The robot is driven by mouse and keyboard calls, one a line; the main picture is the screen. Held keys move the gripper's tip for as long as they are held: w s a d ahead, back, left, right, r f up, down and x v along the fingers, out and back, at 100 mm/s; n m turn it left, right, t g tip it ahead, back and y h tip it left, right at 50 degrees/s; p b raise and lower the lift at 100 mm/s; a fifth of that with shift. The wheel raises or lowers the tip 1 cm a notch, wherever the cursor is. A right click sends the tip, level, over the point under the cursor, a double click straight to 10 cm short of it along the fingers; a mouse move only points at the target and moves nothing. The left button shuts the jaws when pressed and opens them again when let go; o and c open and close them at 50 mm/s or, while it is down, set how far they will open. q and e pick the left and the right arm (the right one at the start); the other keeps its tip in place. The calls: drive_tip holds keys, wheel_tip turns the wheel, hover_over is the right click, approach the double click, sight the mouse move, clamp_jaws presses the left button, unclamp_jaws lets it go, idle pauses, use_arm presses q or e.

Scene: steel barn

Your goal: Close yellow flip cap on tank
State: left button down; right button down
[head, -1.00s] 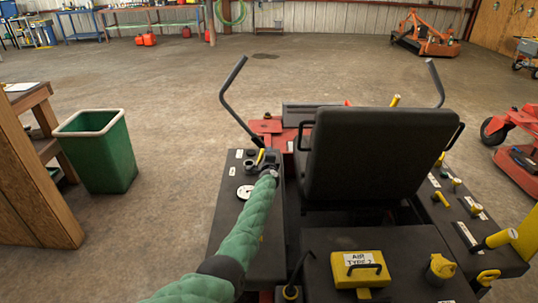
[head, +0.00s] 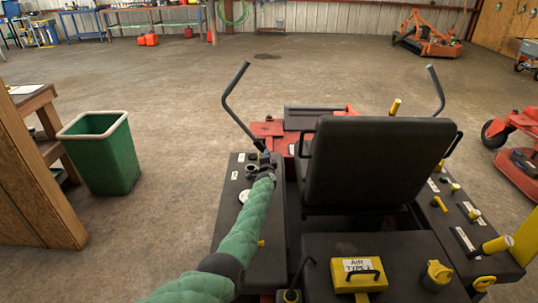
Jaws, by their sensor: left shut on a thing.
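The black tank (head: 232,228) is the long box left of the seat, with a white round gauge (head: 242,196) and small white labels on top. My left gripper (head: 262,161) is at the tank's far end, above its top, beside a dark round fitting (head: 251,170). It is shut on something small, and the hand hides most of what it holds. The yellow flip cap does not show clearly there now; its place at the fingers fits what is held. My right gripper is not in view.
The black seat (head: 358,165) stands close right of the tank, and a bent control lever (head: 228,100) rises beyond my gripper. A yellow box (head: 357,272) with a handle is on the rear deck. A green bin (head: 104,155) stands left on open floor.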

use_arm(q)
drive_tip(key=shift+a+n, duration=0.25)
drive_tip(key=shift+n, duration=0.45)
drive_tip(key=shift+s+a+r+n+p, duration=0.1)
drive_tip(key=shift+a+n+p, duration=0.4)
drive_tip(key=shift+n, duration=0.4)
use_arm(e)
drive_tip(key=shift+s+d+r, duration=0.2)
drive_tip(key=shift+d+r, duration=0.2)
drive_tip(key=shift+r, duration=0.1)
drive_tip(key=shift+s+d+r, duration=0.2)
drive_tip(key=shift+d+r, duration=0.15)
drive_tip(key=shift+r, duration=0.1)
use_arm(q)
drive_tip(key=c, duration=1.5)
unclamp_jaws()
drive_tip(key=shift+d, duration=0.1)
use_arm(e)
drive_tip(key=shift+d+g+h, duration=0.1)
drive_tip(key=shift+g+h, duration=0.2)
use_arm(q)
drive_tip(key=shift+r, duration=0.2)
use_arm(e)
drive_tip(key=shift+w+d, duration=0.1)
